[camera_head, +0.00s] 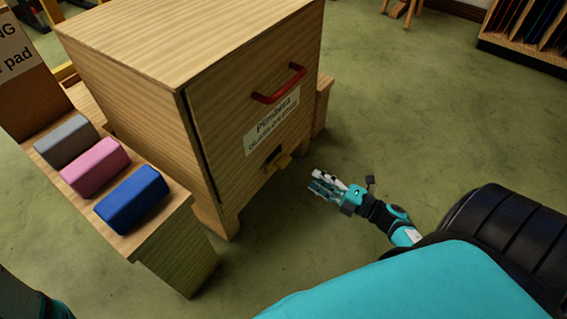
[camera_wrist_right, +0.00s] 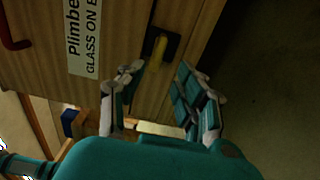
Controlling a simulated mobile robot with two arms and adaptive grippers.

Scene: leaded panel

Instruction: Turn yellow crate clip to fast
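The yellow clip (camera_head: 283,161) sits low on the front of the wooden crate (camera_head: 228,112), below the white label. In the right wrist view the yellow clip (camera_wrist_right: 158,50) shows on a black plate, just beyond the fingers and a little left of the gap's middle. My right gripper (camera_head: 318,183) is to the right of the clip in the head view, apart from it. In the right wrist view its fingers (camera_wrist_right: 155,95) are spread with nothing between them. My left gripper is not in view; only a bit of teal shows at the lower left edge.
A red handle (camera_head: 279,84) sticks out of the crate front above the label (camera_head: 271,122). A wooden bench (camera_head: 174,223) with grey (camera_head: 66,141), pink (camera_head: 95,167) and blue (camera_head: 131,199) blocks stands left of the crate. Green floor right of the crate is clear.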

